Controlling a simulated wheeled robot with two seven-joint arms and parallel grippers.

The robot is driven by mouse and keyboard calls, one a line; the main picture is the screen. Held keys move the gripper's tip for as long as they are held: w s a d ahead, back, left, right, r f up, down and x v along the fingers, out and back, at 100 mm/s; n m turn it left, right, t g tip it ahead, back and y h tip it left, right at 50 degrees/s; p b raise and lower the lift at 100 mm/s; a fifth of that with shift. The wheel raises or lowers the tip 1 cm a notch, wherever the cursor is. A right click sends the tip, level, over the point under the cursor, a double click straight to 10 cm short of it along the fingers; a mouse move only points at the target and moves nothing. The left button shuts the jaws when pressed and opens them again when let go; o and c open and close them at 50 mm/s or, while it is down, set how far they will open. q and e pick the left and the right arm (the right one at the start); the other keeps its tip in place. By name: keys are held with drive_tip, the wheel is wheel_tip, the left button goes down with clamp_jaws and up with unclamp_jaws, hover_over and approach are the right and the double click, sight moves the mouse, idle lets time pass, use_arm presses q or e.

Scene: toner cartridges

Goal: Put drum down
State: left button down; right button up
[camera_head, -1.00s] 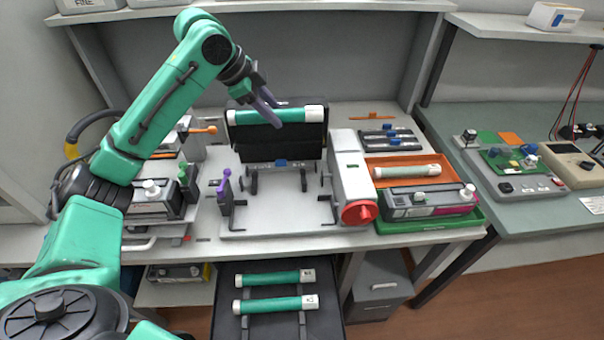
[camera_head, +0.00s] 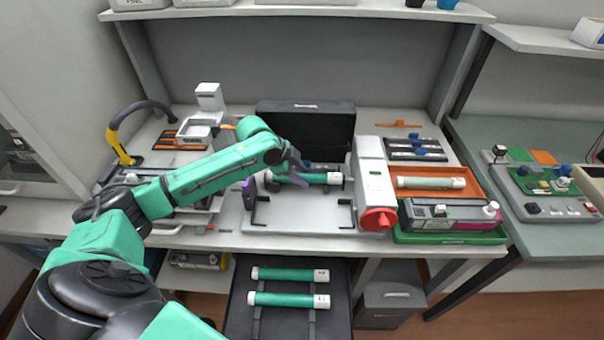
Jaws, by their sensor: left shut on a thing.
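The green drum (camera_head: 315,178) with white end caps lies level above the light grey fixture plate (camera_head: 300,217), in front of the black box. My left gripper (camera_head: 294,164) is shut on the drum near its middle, coming in from the left. The arm hides part of the drum's left half. I cannot tell whether the drum touches the supports below it. The plate has black bent brackets (camera_head: 346,212) along its front. My right gripper is not in view.
A black open box (camera_head: 305,125) stands behind the plate. A white unit with a red knob (camera_head: 378,219) stands close on the right. An orange tray (camera_head: 428,193) holds another roller. Two more green drums (camera_head: 288,299) lie on a black tray below the bench front.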

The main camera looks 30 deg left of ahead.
use_arm(q)
drive_tip(key=shift+f, duration=0.1)
drive_tip(key=shift+c, duration=2.2)
unclamp_jaws()
drive_tip(key=shift+s+a+r, duration=0.1)
drive_tip(key=shift+a+r, duration=0.05)
drive_tip(key=shift+r, duration=0.25)
drive_tip(key=b+v, duration=0.1)
drive_tip(key=v, duration=1)
drive_tip(key=shift+r+b, duration=0.2)
drive_tip(key=shift+b, duration=0.15)
